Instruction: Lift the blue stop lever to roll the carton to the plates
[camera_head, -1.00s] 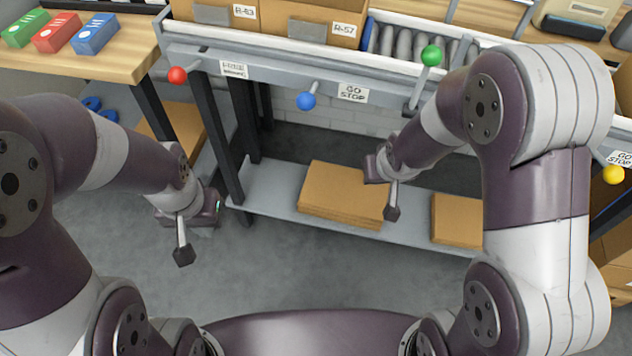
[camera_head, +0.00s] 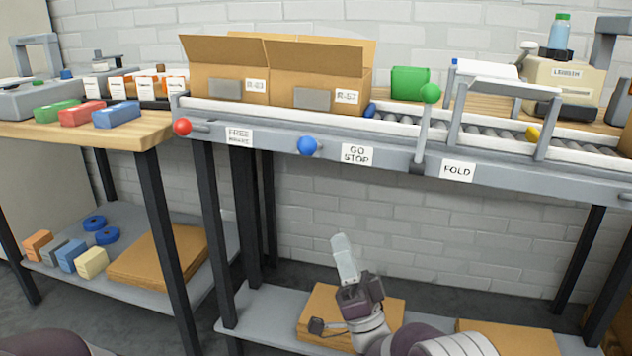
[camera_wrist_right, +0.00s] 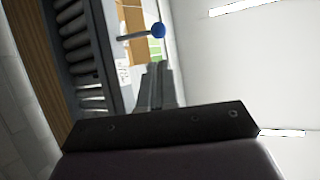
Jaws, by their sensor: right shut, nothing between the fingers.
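The blue stop lever (camera_head: 307,145) sticks out from the conveyor's front rail, left of the "GO STOP" label (camera_head: 357,154). Its blue ball also shows in the right wrist view (camera_wrist_right: 158,30), beyond the fingertips. Two open cartons stand side by side on the conveyor above it: the left carton (camera_head: 205,87) and the right carton (camera_head: 290,97), both with grey patches and white labels. A small blue piece (camera_head: 370,110) sits at the right carton's right edge. My right gripper (camera_head: 341,248) is shut and empty, pointing up, below the rail and apart from the lever. My left gripper is out of view.
A red knob (camera_head: 182,127) is left of the blue one. A green-knobbed upright lever (camera_head: 430,94) stands to the right, near the "FOLD" label (camera_head: 457,171). Flat cardboard (camera_head: 315,305) lies on the lower shelf. Space between shelf and rail is open.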

